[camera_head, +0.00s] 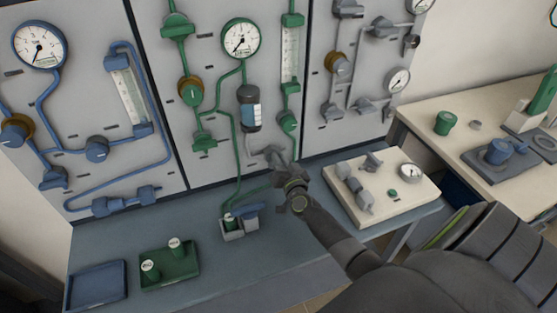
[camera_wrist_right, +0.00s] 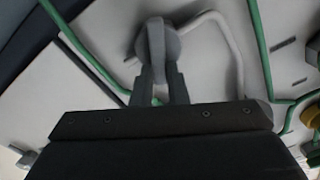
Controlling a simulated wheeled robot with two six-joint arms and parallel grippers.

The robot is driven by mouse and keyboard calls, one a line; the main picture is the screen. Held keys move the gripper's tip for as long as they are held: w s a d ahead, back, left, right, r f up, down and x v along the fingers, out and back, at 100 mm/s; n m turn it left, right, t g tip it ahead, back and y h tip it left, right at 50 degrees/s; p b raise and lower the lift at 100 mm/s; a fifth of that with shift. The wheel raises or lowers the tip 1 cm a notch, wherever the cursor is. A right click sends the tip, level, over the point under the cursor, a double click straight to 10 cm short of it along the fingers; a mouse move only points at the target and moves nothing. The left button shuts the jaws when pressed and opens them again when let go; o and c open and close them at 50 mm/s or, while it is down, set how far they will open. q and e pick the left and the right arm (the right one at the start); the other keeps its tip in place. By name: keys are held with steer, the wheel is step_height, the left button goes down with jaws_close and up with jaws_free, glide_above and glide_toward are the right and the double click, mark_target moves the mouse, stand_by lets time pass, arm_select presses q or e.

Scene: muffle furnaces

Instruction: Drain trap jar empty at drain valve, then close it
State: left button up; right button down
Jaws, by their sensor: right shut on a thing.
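The trap jar (camera_head: 250,112) hangs on the middle panel below the green gauge. It has a dark grey cap and body with a pale blue band; I cannot tell its liquid level. A grey drain valve (camera_wrist_right: 156,40) with a round body and a bent pale tube shows in the right wrist view. My right gripper (camera_wrist_right: 160,78) is shut on its grey handle. In the head view the right gripper (camera_head: 280,168) is just below and right of the jar, against the panel, and partly hides the valve. My left gripper is not in view.
A small grey holder (camera_head: 240,232) with green and blue parts stands on the bench below. A green tray (camera_head: 170,277) and a blue tray (camera_head: 97,288) lie at left. A white board with fittings (camera_head: 380,187) lies right of my wrist. Green tubing (camera_head: 236,160) runs beside the jar.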

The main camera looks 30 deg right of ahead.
steer(key=m, duration=0.4)
steer(key=f+m+b, duration=0.1)
steer(key=m, duration=0.3)
steer(key=d+f+m+b, duration=0.1)
steer(key=m, duration=0.3)
steer(key=shift+s, duration=0.15)
steer(key=shift+m, duration=0.4)
steer(key=c, duration=1.4)
jaws_free()
steer(key=shift+c, duration=0.2)
